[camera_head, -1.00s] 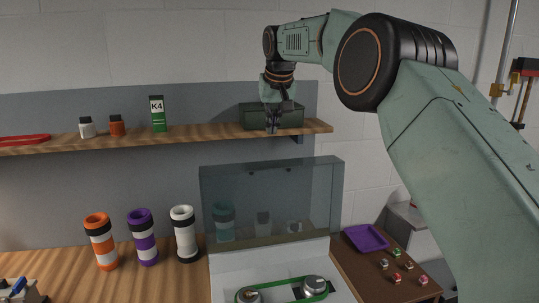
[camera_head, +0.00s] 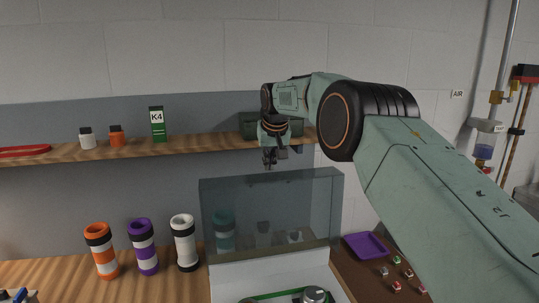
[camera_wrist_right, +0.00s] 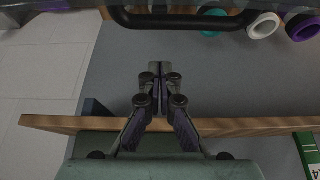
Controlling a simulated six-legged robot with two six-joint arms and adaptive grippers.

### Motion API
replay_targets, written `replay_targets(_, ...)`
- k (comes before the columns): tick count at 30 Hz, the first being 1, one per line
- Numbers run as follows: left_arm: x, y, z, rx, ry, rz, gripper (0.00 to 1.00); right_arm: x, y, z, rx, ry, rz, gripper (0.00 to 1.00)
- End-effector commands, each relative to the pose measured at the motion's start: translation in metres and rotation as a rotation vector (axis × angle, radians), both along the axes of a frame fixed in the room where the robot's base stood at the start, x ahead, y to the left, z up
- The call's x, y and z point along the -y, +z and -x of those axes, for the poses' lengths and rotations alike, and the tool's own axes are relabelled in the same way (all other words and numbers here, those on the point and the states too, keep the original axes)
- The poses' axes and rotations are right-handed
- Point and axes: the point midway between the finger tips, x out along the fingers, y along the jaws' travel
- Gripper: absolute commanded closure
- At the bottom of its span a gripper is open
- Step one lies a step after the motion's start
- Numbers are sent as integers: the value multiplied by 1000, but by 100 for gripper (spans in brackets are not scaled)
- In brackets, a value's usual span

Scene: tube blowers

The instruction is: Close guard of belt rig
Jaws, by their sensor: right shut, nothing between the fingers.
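The belt rig (camera_head: 245,280) stands on the bench at the lower middle of the head view, white, with a green belt around metal pulleys partly cut off by the frame. Its clear, smoky guard panel (camera_head: 300,200) stands raised and upright at the back of the rig. My right gripper (camera_head: 269,163) is shut and empty, pointing down just above the panel's top edge, near the shelf front. In the right wrist view its fingertips (camera_wrist_right: 157,72) are together, and a dark bar (camera_wrist_right: 180,20), perhaps the guard's handle, lies beyond them, apart. My left gripper is out of view.
A wooden shelf (camera_head: 200,144) carries a green box (camera_head: 250,122), a K4 carton (camera_head: 157,125) and small jars. Orange, purple and white tubes (camera_head: 184,243) stand left of the rig. A purple tray (camera_head: 366,245) and small parts lie to its right.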

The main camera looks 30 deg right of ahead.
Motion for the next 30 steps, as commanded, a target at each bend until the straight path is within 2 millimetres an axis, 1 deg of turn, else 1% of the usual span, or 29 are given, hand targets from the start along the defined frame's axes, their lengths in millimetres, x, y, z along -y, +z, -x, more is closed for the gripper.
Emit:
replay_targets(11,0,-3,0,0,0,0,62,-5,-4,17,-3,1,-1,100)
replay_targets(18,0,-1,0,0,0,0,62,-8,-5,29,-3,0,-1,100)
replay_targets(30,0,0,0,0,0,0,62,-9,-6,34,-1,0,0,100)
